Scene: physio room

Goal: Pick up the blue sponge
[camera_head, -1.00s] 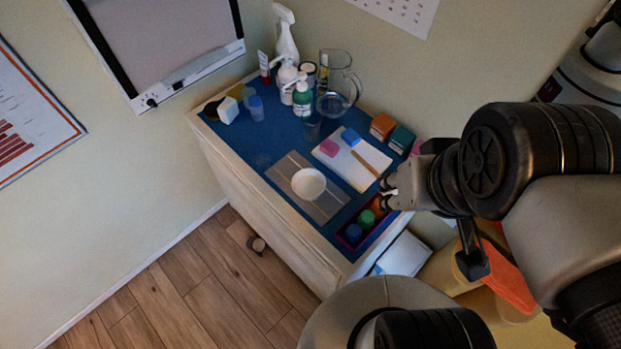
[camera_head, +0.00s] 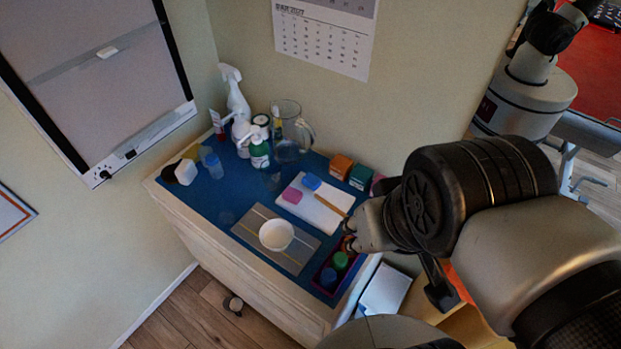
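The blue sponge (camera_head: 311,181) is a small block lying on a white board (camera_head: 322,216) on the blue-topped cabinet, beside a pink block (camera_head: 292,195). My gripper (camera_head: 348,236) is over the right front part of the cabinet, near the board's front right corner and the tray of coloured items. It is apart from the blue sponge, which lies farther back and to the left. The fingers are small and partly hidden by my arm, so I cannot tell whether they are open.
A thin brown stick (camera_head: 330,205) lies on the board. A white bowl (camera_head: 276,235) stands on a grey mat (camera_head: 256,220). A dark tray (camera_head: 320,277) holds coloured lids. Behind are orange (camera_head: 341,168) and green (camera_head: 362,176) boxes, a glass jug (camera_head: 290,135) and several bottles.

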